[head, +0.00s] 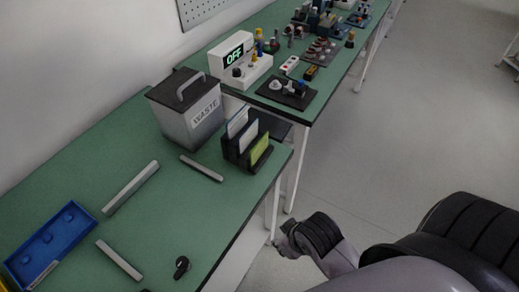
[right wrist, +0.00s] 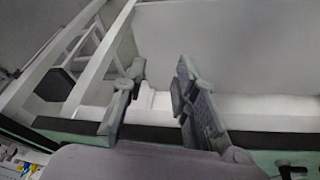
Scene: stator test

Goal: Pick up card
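A black card holder (head: 257,158) stands near the right edge of the near green table. It holds a blue-edged card (head: 237,122), a white card (head: 248,136) and a yellow-green card (head: 260,147), all upright and leaning slightly. My right gripper (head: 284,240) is off the table's right side, below and to the right of the holder and apart from it. In the right wrist view the right gripper (right wrist: 160,72) is open, with nothing between its two fingers. No card shows clearly in that view. My left gripper is not in view.
A grey waste bin (head: 190,112) stands behind and left of the holder. Grey bars (head: 132,187), a blue tray (head: 50,245) and a small black part (head: 182,267) lie on the near table. A far table (head: 330,75) carries a device reading OFF (head: 238,62).

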